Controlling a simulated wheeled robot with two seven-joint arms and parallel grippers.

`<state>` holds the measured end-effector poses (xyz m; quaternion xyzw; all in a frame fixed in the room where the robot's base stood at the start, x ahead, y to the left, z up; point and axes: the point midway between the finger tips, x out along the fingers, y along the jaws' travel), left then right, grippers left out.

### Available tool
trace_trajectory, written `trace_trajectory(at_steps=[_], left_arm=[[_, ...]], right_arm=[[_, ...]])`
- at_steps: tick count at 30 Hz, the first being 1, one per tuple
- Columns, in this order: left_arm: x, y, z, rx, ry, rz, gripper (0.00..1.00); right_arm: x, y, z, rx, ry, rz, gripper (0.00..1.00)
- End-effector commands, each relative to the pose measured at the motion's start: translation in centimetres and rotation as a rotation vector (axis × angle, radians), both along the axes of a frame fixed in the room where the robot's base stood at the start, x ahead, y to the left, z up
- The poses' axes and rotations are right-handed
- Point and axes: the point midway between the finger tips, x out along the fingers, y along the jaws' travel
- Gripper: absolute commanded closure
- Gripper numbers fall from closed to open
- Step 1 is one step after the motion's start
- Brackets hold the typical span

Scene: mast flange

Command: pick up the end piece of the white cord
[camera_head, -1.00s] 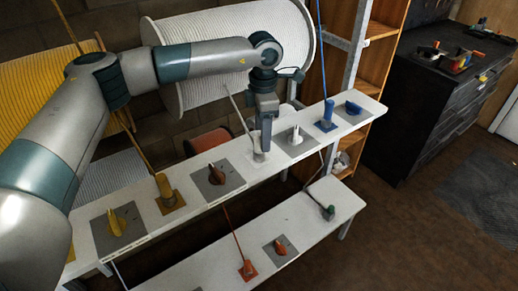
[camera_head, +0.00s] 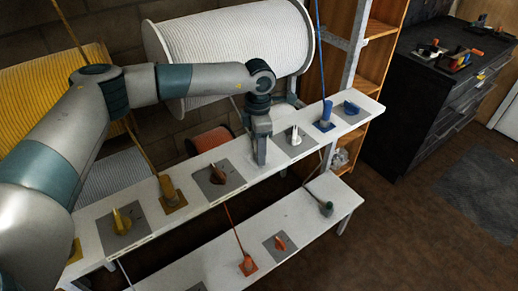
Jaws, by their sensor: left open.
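My left gripper (camera_head: 262,157) points straight down over the upper white shelf, between the dark red-brown piece and the white upright piece. It is open. The end piece of the white cord is hidden behind the gripper. Only a short stretch of the white cord (camera_head: 236,103) shows to the left of my wrist. The large white spool (camera_head: 225,42) is behind my arm. My right gripper is not in view.
On the upper shelf (camera_head: 332,140) stand a white piece (camera_head: 294,137), a red-brown piece (camera_head: 217,174), a blue cord end (camera_head: 326,114) and a yellow cord end (camera_head: 168,190). A lower shelf (camera_head: 290,217) holds orange pieces. A black cabinet (camera_head: 410,110) is at right.

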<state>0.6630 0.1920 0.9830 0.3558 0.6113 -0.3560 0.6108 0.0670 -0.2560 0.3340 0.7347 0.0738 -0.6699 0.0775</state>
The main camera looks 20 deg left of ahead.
Motion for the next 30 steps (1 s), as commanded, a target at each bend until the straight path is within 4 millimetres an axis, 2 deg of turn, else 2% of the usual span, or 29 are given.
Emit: trace_trajectory(at_steps=[9, 11, 15, 16, 26, 30], left_arm=[[0.01, -0.02, 0.04, 0.000, 0.000, 0.000, 0.52], [0.01, -0.02, 0.05, 0.000, 0.000, 0.000, 0.64], [0.01, -0.02, 0.06, 0.000, 0.000, 0.000, 0.98], [0.01, -0.02, 0.06, 0.000, 0.000, 0.000, 1.00], [0.05, -0.03, 0.24, 0.000, -0.001, 0.000, 1.00], [0.11, -0.04, 0.94, 0.000, -0.004, 0.000, 1.00]], right_arm=[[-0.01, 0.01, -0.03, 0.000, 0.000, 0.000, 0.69], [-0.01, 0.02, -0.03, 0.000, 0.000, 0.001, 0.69], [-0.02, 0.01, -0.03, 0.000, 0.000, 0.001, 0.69], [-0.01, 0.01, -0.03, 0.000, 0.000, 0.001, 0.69], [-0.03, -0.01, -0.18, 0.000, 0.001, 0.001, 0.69], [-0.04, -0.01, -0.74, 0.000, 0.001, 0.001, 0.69]])
